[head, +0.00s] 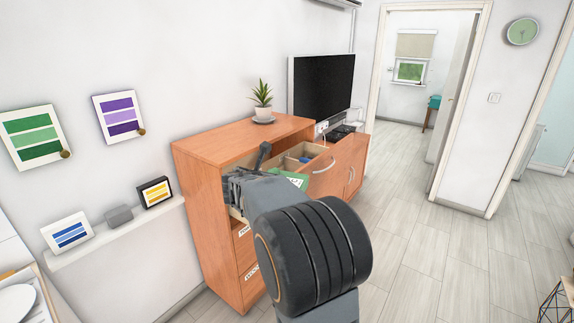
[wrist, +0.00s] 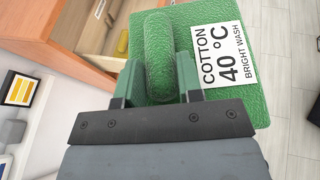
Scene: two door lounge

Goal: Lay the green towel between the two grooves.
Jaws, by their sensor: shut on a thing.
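The green towel (wrist: 205,30) fills the upper middle of the wrist view. It carries a white label reading "COTTON 40 °C BRIGHT WASH". My gripper (wrist: 160,76) is shut on a raised, rolled part of the towel, one finger on each side. In the head view a small green and white piece of the towel (head: 292,179) shows past my arm, in front of the cabinet's open drawer. My arm hides most of the towel and the gripper's fingertips there. I cannot make out the two grooves in either view.
The wooden cabinet (head: 245,133) has an open, divided drawer (head: 313,150) with a blue item (head: 304,159) inside. A potted plant (head: 262,100) stands on top. A television (head: 324,85) is behind to the right. A wall shelf (head: 122,229) is at left.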

